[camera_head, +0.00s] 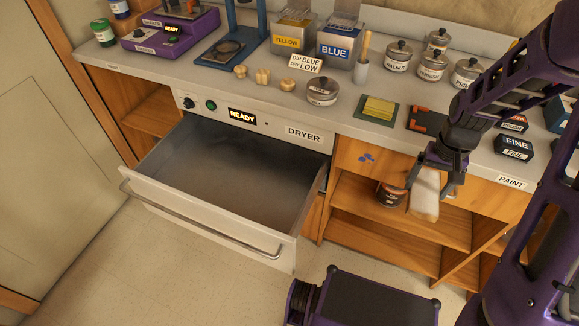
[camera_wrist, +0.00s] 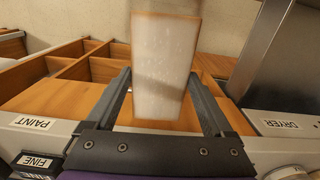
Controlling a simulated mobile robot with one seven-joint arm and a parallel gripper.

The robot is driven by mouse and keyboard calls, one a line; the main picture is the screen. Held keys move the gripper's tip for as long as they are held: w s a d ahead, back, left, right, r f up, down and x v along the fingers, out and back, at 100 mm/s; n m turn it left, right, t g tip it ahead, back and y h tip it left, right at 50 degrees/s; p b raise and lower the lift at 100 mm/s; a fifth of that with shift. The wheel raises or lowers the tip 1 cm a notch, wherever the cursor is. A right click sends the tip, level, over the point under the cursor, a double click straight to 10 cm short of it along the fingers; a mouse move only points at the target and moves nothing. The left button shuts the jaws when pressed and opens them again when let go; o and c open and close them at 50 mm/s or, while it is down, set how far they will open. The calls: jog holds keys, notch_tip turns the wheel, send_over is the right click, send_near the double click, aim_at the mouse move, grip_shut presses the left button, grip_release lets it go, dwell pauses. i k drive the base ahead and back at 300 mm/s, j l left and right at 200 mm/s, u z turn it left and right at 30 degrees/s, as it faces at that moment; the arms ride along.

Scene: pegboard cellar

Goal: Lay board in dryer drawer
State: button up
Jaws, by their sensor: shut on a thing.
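The board (camera_head: 425,195) is a pale, flat piece with a tan lower edge. My gripper (camera_head: 438,165) is shut on its upper end, and the board hangs down in front of the wooden shelves, right of the drawer. In the wrist view the board (camera_wrist: 165,65) stands out between the two fingers (camera_wrist: 165,95). The dryer drawer (camera_head: 200,218) is pulled out under the counter and looks empty inside. Its grey side (camera_wrist: 280,50) shows at the right of the wrist view. The dryer panel shows a lit READY display (camera_head: 242,116).
The counter (camera_head: 350,135) above holds tins, lidded pots, wooden knobs and a yellow sponge (camera_head: 378,107). A dark tin (camera_head: 390,195) stands on the shelf beside the board. Open shelves (camera_head: 350,225) lie under the counter right of the drawer. Floor in front is partly clear.

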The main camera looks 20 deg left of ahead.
aim_at(241, 194)
jog(key=i+u, duration=0.1)
jog(key=u, duration=0.35)
jog(key=i+l+u, duration=0.1)
jog(key=u, duration=0.4)
jog(key=i+l+u, duration=0.1)
jog(key=u, duration=0.35)
jog(key=l+u, duration=0.25)
jog(key=u, duration=0.25)
jog(key=l+u, duration=0.2)
jog(key=u, duration=0.25)
jog(key=l+u, duration=0.2)
jog(key=u, duration=0.3)
jog(key=i, duration=0.05)
